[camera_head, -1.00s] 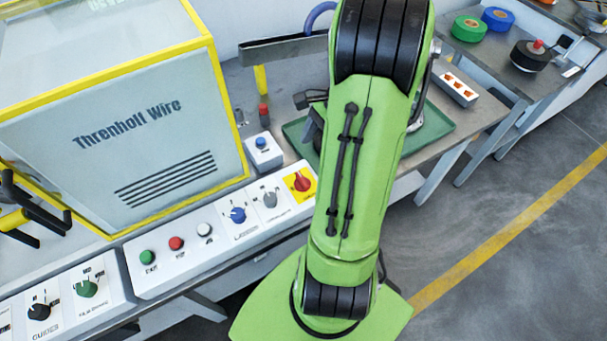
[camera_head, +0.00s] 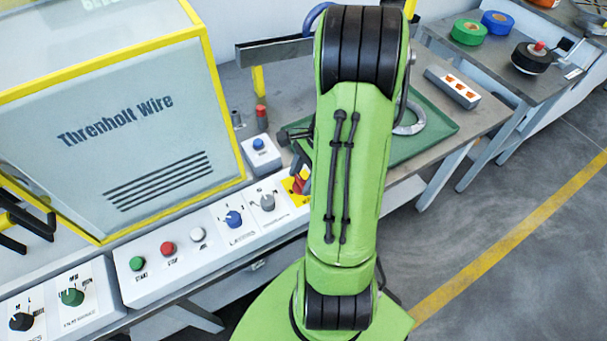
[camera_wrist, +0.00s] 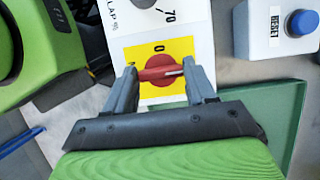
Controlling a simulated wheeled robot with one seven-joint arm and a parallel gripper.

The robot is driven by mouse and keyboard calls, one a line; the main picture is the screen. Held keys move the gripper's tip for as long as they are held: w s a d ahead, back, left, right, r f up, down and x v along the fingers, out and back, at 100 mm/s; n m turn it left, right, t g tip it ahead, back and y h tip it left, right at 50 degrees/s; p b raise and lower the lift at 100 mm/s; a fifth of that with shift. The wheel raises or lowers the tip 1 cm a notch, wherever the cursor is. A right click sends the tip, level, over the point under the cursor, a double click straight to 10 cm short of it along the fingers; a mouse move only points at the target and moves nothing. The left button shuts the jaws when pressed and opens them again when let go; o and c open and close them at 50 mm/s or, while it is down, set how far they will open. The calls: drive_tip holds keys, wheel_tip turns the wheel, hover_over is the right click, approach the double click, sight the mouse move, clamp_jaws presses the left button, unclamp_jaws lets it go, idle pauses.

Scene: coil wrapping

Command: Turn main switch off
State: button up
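The main switch (camera_wrist: 158,72) is a red rotary knob on a yellow plate (camera_wrist: 160,49). In the wrist view its handle lies roughly level, with a pale mark towards the right, and a "0" is printed above it. My gripper (camera_wrist: 160,70) is open, with one finger at each end of the handle. I cannot tell whether either finger touches it. In the head view a strip of the yellow plate (camera_head: 291,186) shows beside my arm, which hides most of the switch.
A grey selector knob (camera_head: 267,202) and a blue one (camera_head: 233,218) sit left of the switch on the same panel. A box with a blue reset button (camera_head: 259,144) stands just behind. A green tray (camera_head: 430,133) lies on the bench to the right.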

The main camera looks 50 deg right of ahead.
drive_tip(key=shift+c, duration=1.3)
drive_tip(key=n+p, duration=0.1)
drive_tip(key=n, duration=0.1)
drive_tip(key=n+g+p, duration=0.1)
drive_tip(key=n, duration=0.1)
drive_tip(key=shift+w+r+g, duration=0.1)
drive_tip(key=shift+w+g, duration=0.05)
drive_tip(key=shift+g, duration=0.15)
drive_tip(key=n+p, duration=0.1)
drive_tip(key=n, duration=0.1)
drive_tip(key=n+g+p, duration=0.1)
drive_tip(key=n, duration=0.1)
drive_tip(key=shift+w+n+g, duration=0.1)
drive_tip(key=shift+n+g, duration=0.2)
drive_tip(key=n, duration=0.2)
drive_tip(key=n+g+h, duration=0.1)
drive_tip(key=n, duration=0.2)
drive_tip(key=shift+w+a+g+h+p, duration=0.1)
drive_tip(key=shift+w+g+h+p, duration=0.05)
drive_tip(key=shift+g+h+p, duration=0.2)
drive_tip(key=shift+n+g+h+p, duration=0.3)
drive_tip(key=shift+n+h, duration=0.35)
drive_tip(key=shift+n, duration=1.45)
drive_tip(key=shift+a, duration=0.1)
drive_tip(key=o, duration=1)
